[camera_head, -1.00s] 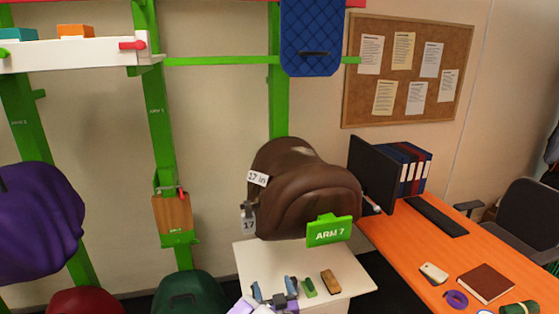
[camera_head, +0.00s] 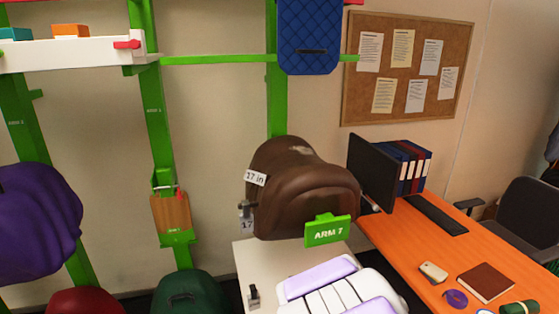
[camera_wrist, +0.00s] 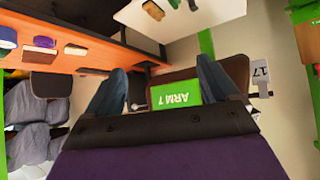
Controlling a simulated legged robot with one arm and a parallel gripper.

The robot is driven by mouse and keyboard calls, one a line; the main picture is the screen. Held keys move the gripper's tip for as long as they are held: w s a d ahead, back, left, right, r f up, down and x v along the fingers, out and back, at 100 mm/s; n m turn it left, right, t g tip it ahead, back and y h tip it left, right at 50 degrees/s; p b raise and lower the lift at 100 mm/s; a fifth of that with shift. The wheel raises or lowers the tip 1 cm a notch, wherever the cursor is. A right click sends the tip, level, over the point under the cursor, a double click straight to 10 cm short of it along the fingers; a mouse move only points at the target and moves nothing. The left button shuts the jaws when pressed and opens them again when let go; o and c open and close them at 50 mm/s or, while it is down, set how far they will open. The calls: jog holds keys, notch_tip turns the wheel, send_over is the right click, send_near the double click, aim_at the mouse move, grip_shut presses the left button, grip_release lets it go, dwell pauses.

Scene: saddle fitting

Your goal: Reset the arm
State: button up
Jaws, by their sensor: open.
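My gripper (camera_wrist: 162,88) shows in the wrist view with its two blue-grey fingers spread and nothing between them. Beyond the fingers are the brown saddle (camera_wrist: 232,70) and the green ARM 7 sign (camera_wrist: 176,94), which appear upside down there. I cannot tell the exact gap to them. In the head view my white and lavender arm (camera_head: 338,290) covers the lower middle, and the fingers cannot be made out. The brown saddle (camera_head: 300,190) sits on its rack arm behind the ARM 7 sign (camera_head: 328,231), with 17 in tags at its left.
A white cabinet top (camera_head: 258,262) lies below the saddle; small items on it show in the wrist view (camera_wrist: 153,10). An orange desk (camera_head: 400,240) with a monitor (camera_head: 372,173) stands at right. Green rack posts (camera_head: 157,120) and a purple saddle (camera_head: 38,225) are at left.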

jog(key=s+r+g, duration=0.3)
jog(key=s, duration=0.9)
jog(key=s+d+r+n+g+y, duration=0.1)
jog(key=s+r+g, duration=0.2)
jog(key=s, duration=0.9)
jog(key=s+d+r+n+g, duration=0.1)
jog(key=s+r+g, duration=0.3)
jog(key=s, duration=0.7)
jog(key=shift+s+g+y, duration=0.3)
jog(key=shift+s+y, duration=0.1)
jog(key=shift+r, duration=0.1)
